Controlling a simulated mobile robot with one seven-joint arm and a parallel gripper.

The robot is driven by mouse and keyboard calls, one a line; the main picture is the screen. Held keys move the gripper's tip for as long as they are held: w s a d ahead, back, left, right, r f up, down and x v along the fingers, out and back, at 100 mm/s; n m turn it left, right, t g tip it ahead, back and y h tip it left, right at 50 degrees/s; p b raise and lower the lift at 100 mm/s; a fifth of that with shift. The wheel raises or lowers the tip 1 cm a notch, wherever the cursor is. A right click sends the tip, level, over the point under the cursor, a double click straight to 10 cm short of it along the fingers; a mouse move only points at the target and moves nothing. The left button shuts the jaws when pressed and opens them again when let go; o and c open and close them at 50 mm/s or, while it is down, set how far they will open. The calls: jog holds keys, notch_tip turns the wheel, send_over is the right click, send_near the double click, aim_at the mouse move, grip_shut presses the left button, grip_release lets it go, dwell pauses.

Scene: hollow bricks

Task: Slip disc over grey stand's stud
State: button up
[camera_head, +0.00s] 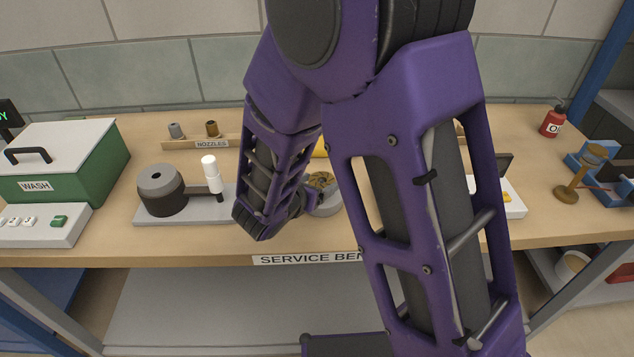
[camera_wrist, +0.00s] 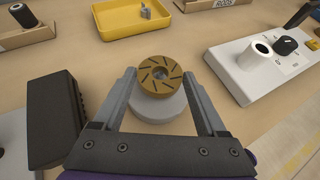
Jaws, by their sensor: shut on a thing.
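The disc (camera_wrist: 150,84) is brown with dark slots and a centre hole. In the wrist view it lies between the two fingers of my gripper (camera_wrist: 159,76), which is shut on its sides. The round grey stand (camera_wrist: 160,108) is directly below and partly covered by the disc. Something greyish shows in the disc's hole; I cannot tell whether the stud is through it or only beneath it. In the head view the disc (camera_head: 320,179) shows over the stand (camera_head: 328,208), both partly hidden by my arm.
A dark block (camera_wrist: 54,118) stands left of my gripper in the wrist view. A yellow tray (camera_wrist: 118,20) is behind, and a white control box (camera_wrist: 240,78) is at the right. In the head view, a grey fixture with a black cylinder (camera_head: 160,192) and white-topped post is left of my arm.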

dwell(0.3)
jog(key=o, duration=1.5)
jog(key=shift+s, duration=0.1)
jog(key=p+v, duration=0.1)
jog(key=v, duration=1.6)
jog(key=shift+s+p, duration=0.15)
jog(key=shift+p, duration=0.25)
